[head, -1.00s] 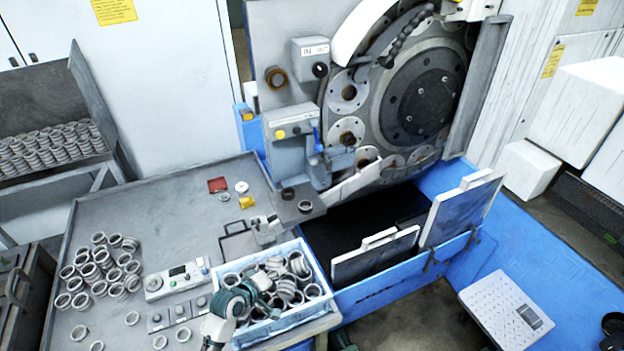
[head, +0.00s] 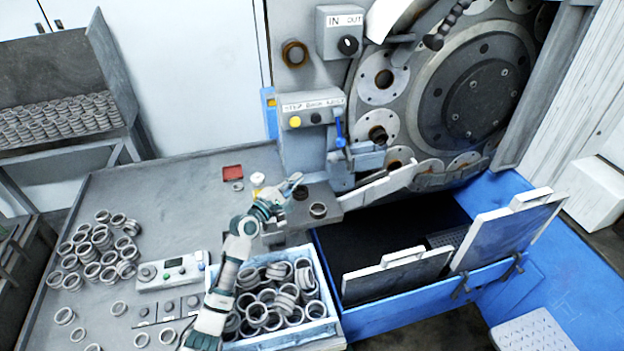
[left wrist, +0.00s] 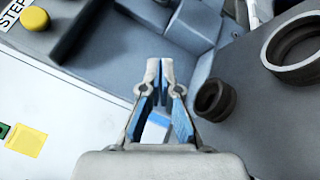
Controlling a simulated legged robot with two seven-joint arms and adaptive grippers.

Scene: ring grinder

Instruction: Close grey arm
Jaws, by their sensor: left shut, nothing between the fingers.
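A pale grey angled arm (head: 388,187) juts out to the right from the front of the grinder, below the large wheel, and looks swung outward; I cannot tell for certain that it is the grey arm meant. Beside it is a grey block with a blue lever (head: 340,128). My left gripper (head: 294,182) is shut and empty, just left of the grinder's small ledge and apart from the angled arm. In the left wrist view its fingertips (left wrist: 165,68) come close together, with grey machine parts ahead. My right gripper is not in view.
Rings, one dark (head: 301,193) and one grey (head: 318,210), stand on the ledge. A box of rings (head: 327,325) is beneath my left forearm. A control panel (head: 170,270) and loose rings lie on the table. White-handled panels (head: 397,275) stand at the trough.

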